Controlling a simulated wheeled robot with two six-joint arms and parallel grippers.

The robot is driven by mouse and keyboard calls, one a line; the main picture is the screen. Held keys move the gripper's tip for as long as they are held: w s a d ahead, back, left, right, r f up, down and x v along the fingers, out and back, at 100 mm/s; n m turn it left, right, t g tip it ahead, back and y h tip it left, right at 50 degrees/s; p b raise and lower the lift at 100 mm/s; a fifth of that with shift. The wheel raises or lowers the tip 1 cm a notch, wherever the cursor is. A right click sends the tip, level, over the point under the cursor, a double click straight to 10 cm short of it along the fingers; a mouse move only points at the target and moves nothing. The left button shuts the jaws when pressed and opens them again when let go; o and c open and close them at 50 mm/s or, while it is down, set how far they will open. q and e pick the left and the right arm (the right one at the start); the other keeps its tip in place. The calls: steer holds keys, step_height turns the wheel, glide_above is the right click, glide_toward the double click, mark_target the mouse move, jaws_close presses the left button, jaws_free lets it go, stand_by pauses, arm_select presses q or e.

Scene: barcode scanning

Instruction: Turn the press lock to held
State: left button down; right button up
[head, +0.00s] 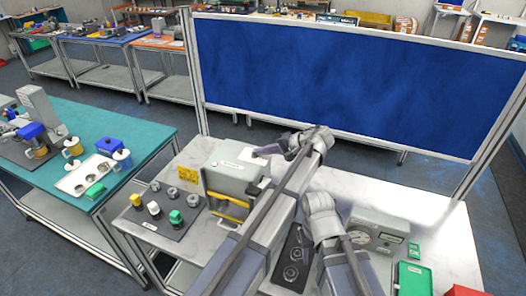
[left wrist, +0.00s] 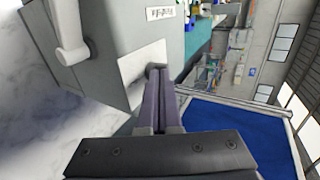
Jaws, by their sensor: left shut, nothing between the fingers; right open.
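The press appears to be the grey box (head: 235,170) with a white label, left of centre on the white table in the head view. A yellow bar (head: 230,207) crosses its front. In the left wrist view the grey housing (left wrist: 105,25) has a rounded grey lever (left wrist: 70,35) and a pale square plate (left wrist: 143,73). My left gripper (head: 263,151) is shut and empty at the top right of the box. Its fingertips (left wrist: 157,72) are at the plate; I cannot tell if they touch. My right gripper (head: 318,203) is open, above the table; its fingertips are unclear.
A dark board with knobs (head: 165,230) lies left of the press. A dark tray (head: 272,272) lies below my arms. A blue partition (head: 330,85) stands behind the table.

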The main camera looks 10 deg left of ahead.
arm_select(q)
steer(key=shift+s+a, duration=0.15)
steer(key=shift+m+t, duration=0.4)
steer(key=shift+t, duration=0.1)
